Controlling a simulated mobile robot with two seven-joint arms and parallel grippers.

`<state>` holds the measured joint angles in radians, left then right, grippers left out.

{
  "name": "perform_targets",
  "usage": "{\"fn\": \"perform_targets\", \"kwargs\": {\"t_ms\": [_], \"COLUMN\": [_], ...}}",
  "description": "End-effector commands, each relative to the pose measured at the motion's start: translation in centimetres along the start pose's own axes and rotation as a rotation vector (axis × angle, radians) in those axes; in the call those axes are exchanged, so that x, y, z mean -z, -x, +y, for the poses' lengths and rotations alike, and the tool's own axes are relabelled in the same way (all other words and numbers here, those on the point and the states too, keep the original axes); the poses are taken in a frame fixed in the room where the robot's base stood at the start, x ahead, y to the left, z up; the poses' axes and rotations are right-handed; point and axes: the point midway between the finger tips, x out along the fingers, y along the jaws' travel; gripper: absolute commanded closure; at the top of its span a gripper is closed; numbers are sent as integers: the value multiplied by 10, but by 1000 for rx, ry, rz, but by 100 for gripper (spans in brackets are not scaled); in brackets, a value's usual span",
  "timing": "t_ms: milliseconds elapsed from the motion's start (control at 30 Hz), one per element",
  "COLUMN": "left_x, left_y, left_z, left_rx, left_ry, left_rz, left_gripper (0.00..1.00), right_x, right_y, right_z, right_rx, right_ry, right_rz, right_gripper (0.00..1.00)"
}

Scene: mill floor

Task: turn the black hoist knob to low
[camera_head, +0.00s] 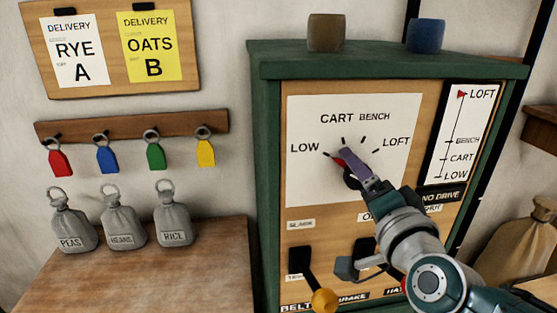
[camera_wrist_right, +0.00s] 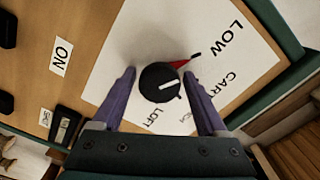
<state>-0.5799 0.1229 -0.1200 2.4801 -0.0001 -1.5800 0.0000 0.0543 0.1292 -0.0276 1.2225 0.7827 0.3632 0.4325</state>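The black hoist knob (camera_wrist_right: 160,84) sits on a white dial card (camera_head: 310,118) marked LOW, CART, BENCH and LOFT. Its red pointer (camera_wrist_right: 180,65) is directed at the tick beside LOW; the red also shows in the head view (camera_head: 338,159). My right gripper (camera_wrist_right: 159,75) has its two purple fingers on either side of the knob. The fingers look apart from the knob, with a narrow gap at each side. In the head view my right gripper (camera_head: 354,168) hides most of the knob. My left gripper is not in view.
A height gauge (camera_head: 461,140) at right has a red marker at LOFT. Below the dial are a yellow-ended lever (camera_head: 323,300) and dark switches. A brown pot (camera_head: 325,33) and a blue pot (camera_head: 425,36) stand on the cabinet. Grey sacks (camera_head: 124,226) stand on the left bench.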

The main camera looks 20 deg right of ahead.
Motion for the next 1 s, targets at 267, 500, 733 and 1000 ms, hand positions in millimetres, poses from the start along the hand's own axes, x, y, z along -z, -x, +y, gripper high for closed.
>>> {"fn": "perform_targets", "kwargs": {"t_ms": [267,500,733,1000], "left_x": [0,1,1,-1], "left_y": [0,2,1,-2], "left_z": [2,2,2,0], "left_rx": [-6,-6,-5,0], "left_ry": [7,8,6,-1], "left_rz": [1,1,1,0], "left_gripper": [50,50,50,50], "right_x": [0,0,-1,0], "right_y": [0,19,63,96], "right_z": [0,1,2,1], "right_rx": [0,-3,-3,-2], "right_ry": [0,-2,-1,-1], "right_rz": [1,-1,-1,0], "right_gripper": [15,15,15,15]}}
